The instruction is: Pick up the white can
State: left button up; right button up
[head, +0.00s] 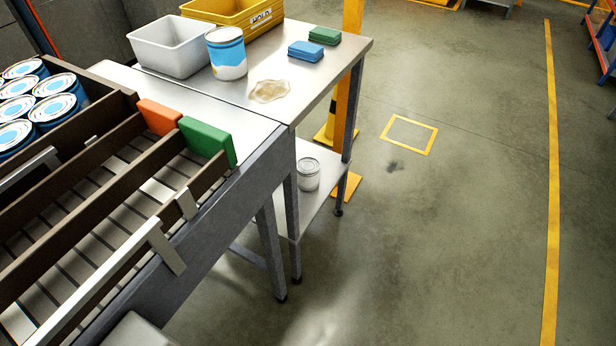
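A plain white can (308,174) with a metal lid stands upright on the lower shelf (317,205) of the steel table, near the table's front legs. Part of the shelf behind it is hidden by the tabletop and legs. A taller blue and white can (226,54) stands upright on the tabletop. Neither of my grippers is in view.
The steel tabletop (320,62) carries a white bin (172,50), a yellow bin (235,12), blue and green sponges and a brown spill (269,91). A roller conveyor (90,230) with several blue cans fills the left. Open floor (440,230) lies right.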

aim_at(307, 168)
jog(key=u, duration=0.65)
jog(key=i+l+u, duration=0.15)
jog(key=l+u, duration=0.7)
jog(key=u, duration=0.15)
jog(key=l+u, duration=1)
jog(key=k+j, duration=0.05)
